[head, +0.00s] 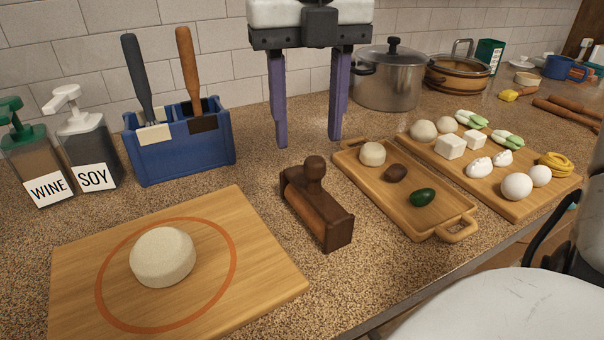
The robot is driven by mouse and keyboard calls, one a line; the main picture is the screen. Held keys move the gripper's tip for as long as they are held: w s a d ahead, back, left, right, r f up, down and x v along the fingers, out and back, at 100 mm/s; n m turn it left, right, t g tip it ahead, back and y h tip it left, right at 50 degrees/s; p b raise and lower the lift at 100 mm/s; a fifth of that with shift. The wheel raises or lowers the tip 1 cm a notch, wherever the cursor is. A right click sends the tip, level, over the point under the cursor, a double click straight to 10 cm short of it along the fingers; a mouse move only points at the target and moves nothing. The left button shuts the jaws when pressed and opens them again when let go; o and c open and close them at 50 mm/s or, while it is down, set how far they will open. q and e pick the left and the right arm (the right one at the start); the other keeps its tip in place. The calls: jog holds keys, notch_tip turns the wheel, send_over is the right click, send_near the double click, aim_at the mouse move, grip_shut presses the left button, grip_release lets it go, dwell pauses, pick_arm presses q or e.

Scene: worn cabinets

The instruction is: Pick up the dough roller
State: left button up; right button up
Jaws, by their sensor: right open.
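A dark brown wooden tool (318,205) with a round knob handle lies on the speckled counter, between the large board and the handled tray; it looks like the dough roller. My right gripper (308,142) points down at the top centre, behind and above this tool. Its two purple fingers are wide apart with nothing between them. A pale lump of dough (163,257) sits inside the orange ring on the large wooden board (265,285). My left gripper is not in view.
A blue holder (180,160) with two handled tools and two sauce bottles, WINE (38,165) and SOY (88,150), stand left. A handled tray (400,220) and a food board (520,210) lie right. A steel pot (388,85) and brown rolling-pin-like sticks (567,115) are further back.

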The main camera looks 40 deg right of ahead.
aim_at(315, 159)
jog(key=f, duration=0.4)
jog(key=s+f, duration=0.1)
jog(key=f, duration=0.2)
jog(key=shift+d+f, duration=0.1)
jog(key=shift+d, duration=0.15)
jog(key=shift+f, duration=0.3)
jog(key=shift+c, duration=0.2)
grip_shut()
